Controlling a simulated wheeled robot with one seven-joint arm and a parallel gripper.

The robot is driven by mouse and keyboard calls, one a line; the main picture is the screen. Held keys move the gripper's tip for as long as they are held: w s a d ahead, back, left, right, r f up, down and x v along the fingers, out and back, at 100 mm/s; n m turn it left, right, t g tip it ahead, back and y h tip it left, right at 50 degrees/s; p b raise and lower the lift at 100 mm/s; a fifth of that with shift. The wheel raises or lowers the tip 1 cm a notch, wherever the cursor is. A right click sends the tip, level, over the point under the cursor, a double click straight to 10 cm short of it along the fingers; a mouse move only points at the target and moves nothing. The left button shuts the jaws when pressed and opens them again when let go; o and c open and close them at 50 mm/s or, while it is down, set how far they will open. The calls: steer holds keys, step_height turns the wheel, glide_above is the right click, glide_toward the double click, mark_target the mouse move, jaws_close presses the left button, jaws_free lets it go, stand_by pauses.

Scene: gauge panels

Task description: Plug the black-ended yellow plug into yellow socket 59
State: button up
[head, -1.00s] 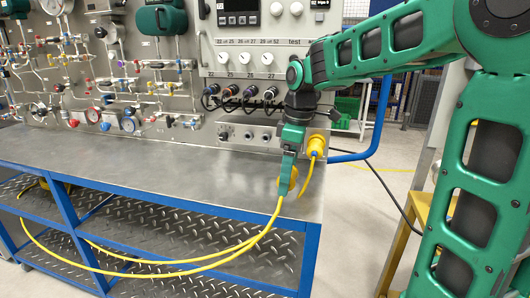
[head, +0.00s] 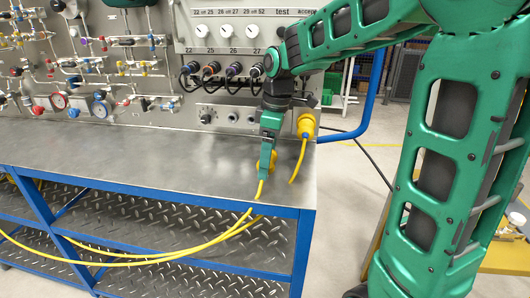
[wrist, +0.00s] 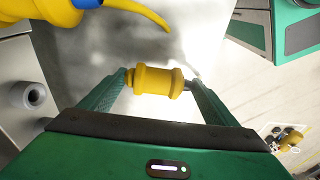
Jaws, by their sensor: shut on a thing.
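My gripper (head: 266,170) hangs over the right end of the bench, in front of the panel. A grey tip shows at the plug's right end; I cannot make out a black end. A yellow cable (head: 261,188) hangs below the held plug. A yellow fitting with a cable (head: 305,125) sits on the panel's lower right corner; the wrist view shows a blue ring on it (wrist: 88,3). I cannot read a number 59 on any socket.
The grey bench top (head: 130,165) is bare in front of the panel. Black-cabled plugs (head: 232,70) fill a row above small grey sockets (head: 205,117). Yellow cables (head: 150,258) loop past the lower shelves. A blue rail (head: 372,95) stands to the right.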

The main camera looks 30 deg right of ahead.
steer(key=shift+s+f, duration=0.1)
steer(key=shift+f, duration=1.4)
steer(key=o, duration=1)
steer(key=shift+o, duration=0.2)
steer(key=shift+r, duration=0.1)
steer(key=r, duration=0.7)
steer(key=shift+s+d, duration=0.15)
steer(key=shift+d, duration=0.25)
steer(key=shift+s, duration=0.1)
